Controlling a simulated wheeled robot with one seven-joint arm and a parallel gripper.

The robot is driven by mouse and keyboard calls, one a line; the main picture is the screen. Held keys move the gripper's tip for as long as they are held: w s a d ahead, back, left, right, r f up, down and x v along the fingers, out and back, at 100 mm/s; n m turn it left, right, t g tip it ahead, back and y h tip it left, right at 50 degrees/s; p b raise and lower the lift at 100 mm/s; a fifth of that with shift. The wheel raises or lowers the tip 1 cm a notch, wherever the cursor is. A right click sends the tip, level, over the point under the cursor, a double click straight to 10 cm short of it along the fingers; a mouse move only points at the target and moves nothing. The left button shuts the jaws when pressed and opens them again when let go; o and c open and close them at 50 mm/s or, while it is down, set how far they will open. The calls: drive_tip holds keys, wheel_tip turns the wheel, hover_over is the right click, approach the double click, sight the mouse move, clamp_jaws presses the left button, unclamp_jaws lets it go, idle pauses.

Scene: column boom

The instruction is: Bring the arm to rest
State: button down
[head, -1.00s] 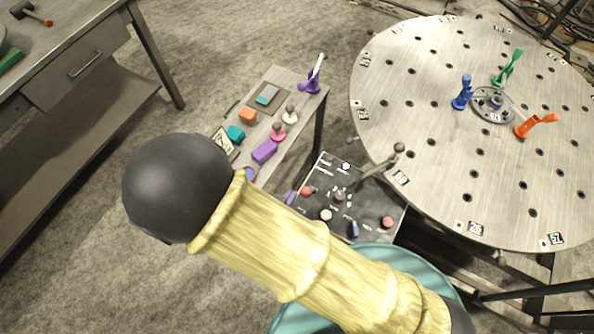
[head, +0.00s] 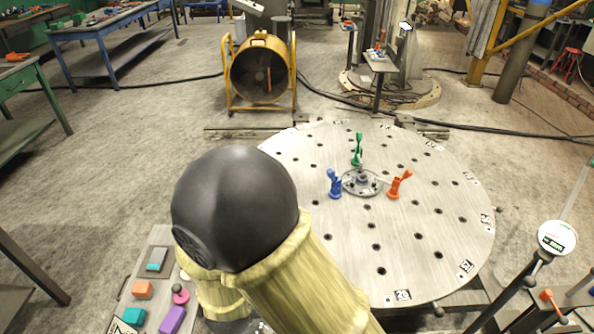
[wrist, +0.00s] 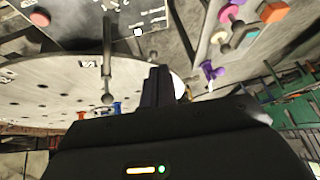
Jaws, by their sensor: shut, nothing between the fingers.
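My gripper (wrist: 160,86) shows in the wrist view, its dark fingers together with nothing between them. It points towards the round perforated metal table (wrist: 40,80) and the small bench; I cannot tell how far off they are. In the head view my gripper is out of sight. My arm, with a yellow sleeve and a black rounded joint, fills the lower middle there and covers the near left of the round table (head: 440,200).
Blue (head: 335,184), green (head: 357,150) and orange (head: 399,185) clamps stand around the round table's hub. A small bench (head: 150,240) with coloured blocks is at lower left. A yellow-framed fan (head: 262,70) stands behind. A round gauge (head: 557,238) is at right. Floor at left is open.

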drive_tip(key=w+d+r+g, duration=0.1)
drive_tip(key=w+d+r, duration=0.25)
drive_tip(key=d, duration=0.35)
drive_tip(key=w+d+r+g, duration=0.1)
drive_tip(key=w+d+r, duration=0.1)
drive_tip(key=d+r, duration=0.35)
drive_tip(key=s+d+r, duration=0.1)
drive_tip(key=s+d, duration=0.1)
drive_tip(key=d, duration=0.6)
drive_tip(key=s+d+r+g+h, duration=0.1)
drive_tip(key=s+d+r, duration=0.1)
drive_tip(key=d, duration=0.6)
drive_tip(key=shift+d+m+h, duration=0.3)
drive_tip(key=shift+d, duration=0.05)
